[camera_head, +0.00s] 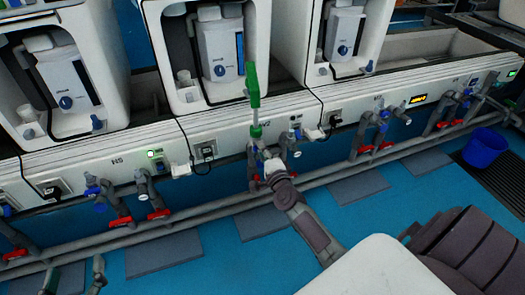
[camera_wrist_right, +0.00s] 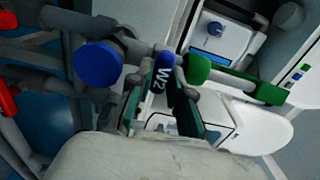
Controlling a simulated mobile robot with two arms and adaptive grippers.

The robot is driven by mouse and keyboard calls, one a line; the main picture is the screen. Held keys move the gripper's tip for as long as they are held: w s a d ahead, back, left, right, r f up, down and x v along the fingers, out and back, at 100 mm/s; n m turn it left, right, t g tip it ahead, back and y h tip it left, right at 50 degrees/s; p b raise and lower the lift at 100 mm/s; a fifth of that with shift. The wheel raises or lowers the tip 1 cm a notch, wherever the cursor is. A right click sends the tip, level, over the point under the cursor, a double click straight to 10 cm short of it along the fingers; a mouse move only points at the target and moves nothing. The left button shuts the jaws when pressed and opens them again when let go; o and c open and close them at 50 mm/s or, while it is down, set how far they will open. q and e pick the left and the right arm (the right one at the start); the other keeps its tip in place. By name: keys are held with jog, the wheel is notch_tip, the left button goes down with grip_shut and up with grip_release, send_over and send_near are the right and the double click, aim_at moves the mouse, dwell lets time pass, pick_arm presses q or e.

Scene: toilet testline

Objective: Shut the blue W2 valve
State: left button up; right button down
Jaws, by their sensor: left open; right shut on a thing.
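The blue handle marked W2 (camera_wrist_right: 162,75) sits between the two fingers of my right gripper (camera_wrist_right: 160,95) in the right wrist view. The gripper is shut on it. In the head view my right gripper (camera_head: 270,166) is at the pipes under the middle white unit, and it largely hides the W2 handle there. My left gripper (camera_head: 74,268) is open and empty at the lower left of the head view, over the floor and apart from the pipes.
A long green lever (camera_head: 252,85) stands upright just above my right gripper; it also shows in the wrist view (camera_wrist_right: 270,93). A round blue knob (camera_wrist_right: 98,63) is beside the held handle. Red-handled valves (camera_head: 119,222) line the low pipes. A blue bucket (camera_head: 484,148) stands far right.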

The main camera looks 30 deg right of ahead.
jog(key=shift+f, duration=0.1)
dwell(0.4)
jog(key=c, duration=1.1)
grip_release()
jog(key=shift+s, duration=0.15)
jog(key=v, duration=1.1)
jog(key=shift+s+a, duration=0.2)
jog(key=shift+s, duration=0.15)
